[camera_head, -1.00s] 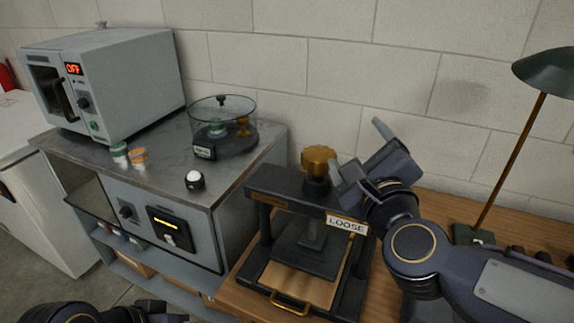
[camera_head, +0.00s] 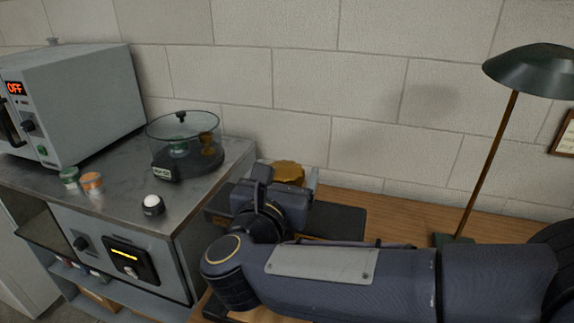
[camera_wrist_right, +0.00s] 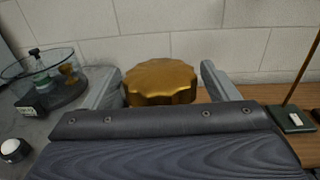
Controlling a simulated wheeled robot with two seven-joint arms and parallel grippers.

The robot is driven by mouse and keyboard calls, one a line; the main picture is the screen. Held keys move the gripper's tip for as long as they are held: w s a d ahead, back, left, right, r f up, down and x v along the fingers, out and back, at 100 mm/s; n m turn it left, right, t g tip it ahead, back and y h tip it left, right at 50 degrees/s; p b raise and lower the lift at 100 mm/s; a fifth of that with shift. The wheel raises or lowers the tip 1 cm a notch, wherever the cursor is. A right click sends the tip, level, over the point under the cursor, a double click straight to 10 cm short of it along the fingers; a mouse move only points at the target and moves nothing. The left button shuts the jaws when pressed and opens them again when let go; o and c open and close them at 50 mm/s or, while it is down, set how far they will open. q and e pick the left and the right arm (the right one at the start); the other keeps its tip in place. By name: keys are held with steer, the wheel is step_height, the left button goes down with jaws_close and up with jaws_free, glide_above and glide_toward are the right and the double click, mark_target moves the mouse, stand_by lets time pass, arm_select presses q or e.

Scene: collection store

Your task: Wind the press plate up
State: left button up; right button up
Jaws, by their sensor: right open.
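The press has a gold scalloped knob (camera_head: 287,172) on top. My right gripper (camera_head: 288,181) is open at the knob, with one finger on either side. In the right wrist view the knob (camera_wrist_right: 160,82) sits between the two spread fingers (camera_wrist_right: 158,84), with a gap on each side. Part of the press's dark top (camera_head: 345,220) shows behind my arm. My right forearm and hand hide the press plate, the lower frame and any label. My left gripper is not in view.
The grey cabinet (camera_head: 120,202) at left carries a glass-walled round case (camera_head: 185,148), small jars (camera_head: 92,182), a white-topped button (camera_head: 152,203) and a grey oven (camera_head: 85,100) reading OFF. A green lamp (camera_head: 535,70) stands at right on the wooden bench (camera_head: 395,216). The block wall is close behind.

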steer(key=shift+x, duration=1.05)
steer(key=shift+c, duration=0.3)
